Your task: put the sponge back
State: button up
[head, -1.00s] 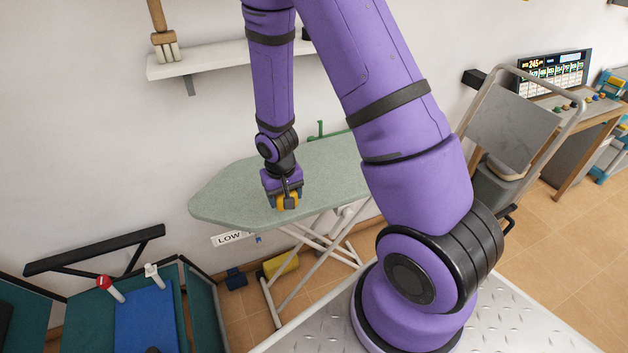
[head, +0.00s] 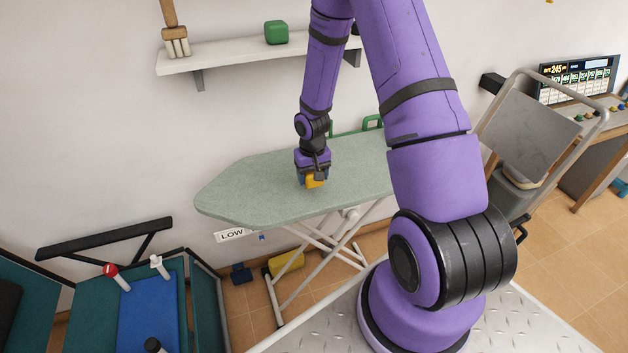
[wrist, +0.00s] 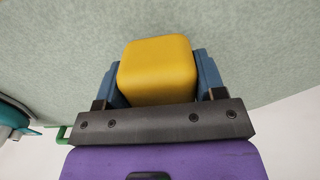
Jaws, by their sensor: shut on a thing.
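A yellow rounded block (wrist: 158,70), which looks like the sponge, sits between the blue fingers of my gripper (wrist: 155,88). In the head view my gripper (head: 312,176) is shut on this yellow block (head: 314,182) over the middle of the green ironing board (head: 240,190). I cannot tell whether the block touches the board or hangs just above it. A green rounded block (head: 276,32) stands on the white wall shelf (head: 225,58).
A brush (head: 175,40) is at the shelf's left end. A green handle-like rack (head: 372,122) is at the board's far side. Another yellow object (head: 286,263) lies on the floor below. A teal case with a blue panel (head: 148,310) is at lower left. A trolley (head: 530,120) stands at right.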

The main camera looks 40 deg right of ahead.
jog(key=shift+w+d+f, duration=0.1)
jog(key=shift+w+d, duration=0.45)
jog(key=shift+d, duration=0.1)
jog(key=shift+f, duration=1.75)
jog(key=shift+f, duration=0.1)
jog(key=o, duration=0.9)
jog(key=shift+c, duration=0.2)
